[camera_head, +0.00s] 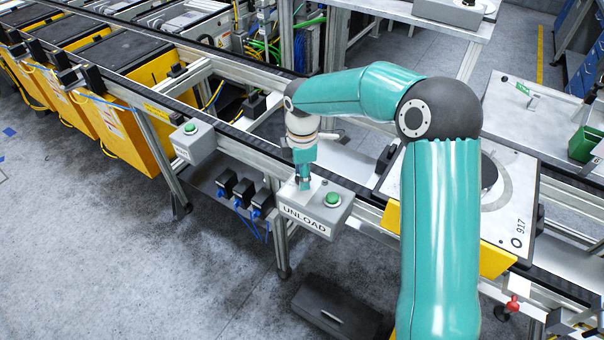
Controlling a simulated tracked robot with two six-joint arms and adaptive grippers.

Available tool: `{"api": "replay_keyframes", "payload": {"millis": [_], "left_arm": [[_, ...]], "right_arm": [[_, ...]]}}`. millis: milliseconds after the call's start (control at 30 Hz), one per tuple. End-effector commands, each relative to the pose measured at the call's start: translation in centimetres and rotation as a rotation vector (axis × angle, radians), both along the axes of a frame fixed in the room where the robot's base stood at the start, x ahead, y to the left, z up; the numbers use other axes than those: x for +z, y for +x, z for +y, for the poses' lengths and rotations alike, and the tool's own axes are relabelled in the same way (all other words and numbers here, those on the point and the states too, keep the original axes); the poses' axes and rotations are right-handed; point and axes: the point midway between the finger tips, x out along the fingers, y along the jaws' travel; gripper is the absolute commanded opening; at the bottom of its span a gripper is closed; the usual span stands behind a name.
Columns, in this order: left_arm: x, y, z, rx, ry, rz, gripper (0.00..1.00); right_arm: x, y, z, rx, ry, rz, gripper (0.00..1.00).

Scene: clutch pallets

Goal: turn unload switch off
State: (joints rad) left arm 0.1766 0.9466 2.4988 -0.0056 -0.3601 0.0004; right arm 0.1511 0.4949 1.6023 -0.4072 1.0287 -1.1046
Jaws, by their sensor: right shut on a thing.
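The grey unload box (345,210) is fixed to the front rail of the conveyor, with a white UNLOAD label (305,220) on its front face and a green button (333,200) on the right of its top. My right arm comes in from the lower right and bends over to the box. My right gripper (304,186) points down at the left part of the box top, beside the green button, and is shut on the unload switch. The fingers hide the switch, so its position cannot be told. My left gripper is out of view.
Another grey box with a green button (190,129) is on the rail to the left. A pallet marked 917 (517,225) lies on the conveyor right of the unload box, partly behind my arm. A dark box (335,308) is on the floor below. Grey floor at lower left is open.

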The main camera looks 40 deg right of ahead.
Motion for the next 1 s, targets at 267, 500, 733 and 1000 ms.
{"api": "replay_keyframes", "payload": {"millis": [267,500,733,1000], "left_arm": [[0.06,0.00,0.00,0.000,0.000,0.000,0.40],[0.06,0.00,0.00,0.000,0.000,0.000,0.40],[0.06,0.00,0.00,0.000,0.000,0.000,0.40],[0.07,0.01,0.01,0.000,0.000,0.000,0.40]], "right_arm": [[0.12,0.13,-0.02,0.032,0.000,-0.005,0.04],[0.13,0.14,-0.01,0.033,-0.001,-0.005,0.04],[0.10,0.09,0.01,0.032,-0.001,-0.004,0.64],[0.09,0.05,0.01,0.031,0.000,-0.002,0.64]]}}
